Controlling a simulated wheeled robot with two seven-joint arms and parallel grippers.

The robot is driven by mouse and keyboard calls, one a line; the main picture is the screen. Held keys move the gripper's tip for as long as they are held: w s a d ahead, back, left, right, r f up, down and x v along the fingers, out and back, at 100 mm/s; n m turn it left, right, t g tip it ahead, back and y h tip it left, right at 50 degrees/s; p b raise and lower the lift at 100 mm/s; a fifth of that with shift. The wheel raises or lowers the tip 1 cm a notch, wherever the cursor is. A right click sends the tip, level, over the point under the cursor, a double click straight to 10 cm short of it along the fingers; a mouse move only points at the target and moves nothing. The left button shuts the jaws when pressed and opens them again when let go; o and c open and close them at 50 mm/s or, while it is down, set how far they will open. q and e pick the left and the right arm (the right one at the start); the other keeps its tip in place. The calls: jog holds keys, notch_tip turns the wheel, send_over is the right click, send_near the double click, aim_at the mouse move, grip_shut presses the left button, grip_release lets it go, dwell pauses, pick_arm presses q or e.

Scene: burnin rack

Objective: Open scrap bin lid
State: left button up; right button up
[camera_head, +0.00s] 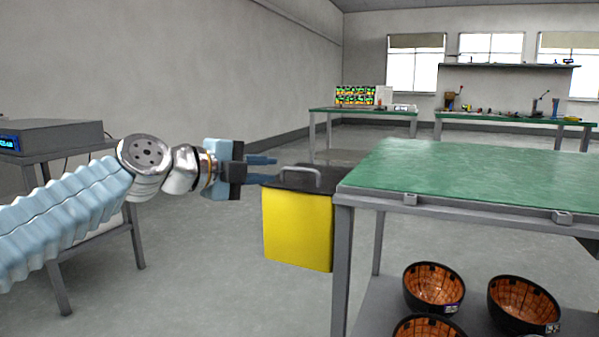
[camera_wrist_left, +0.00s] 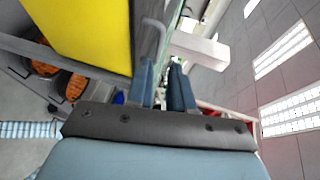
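My left gripper (camera_head: 272,169) is at lid height on the left of the bin, fingers pointing right toward the handle. Its blue fingers are apart with nothing visible between them. In the left wrist view the fingers (camera_wrist_left: 163,72) show a gap, with the yellow bin (camera_wrist_left: 85,28) at upper left and the handle (camera_wrist_left: 153,38) just beyond the left finger. My right gripper is out of view.
The green-topped table (camera_head: 470,180) stands close on the right of the bin, with several dark bowls (camera_head: 434,287) on its lower shelf. A grey table with an instrument (camera_head: 50,136) is at the left. Benches (camera_head: 365,112) stand far back. Floor left of the bin is clear.

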aim_at(298, 170)
pick_arm(q)
jog(key=p+x, duration=0.2)
jog(key=x, duration=0.6)
jog(key=shift+w+d, duration=0.15)
jog(key=shift+d, duration=0.15)
jog(key=shift+w+d+f, duration=0.25)
jog(key=shift+w+d, duration=0.05)
jog(key=shift+w, duration=0.2)
grip_shut()
jog(key=shift+p, duration=0.3)
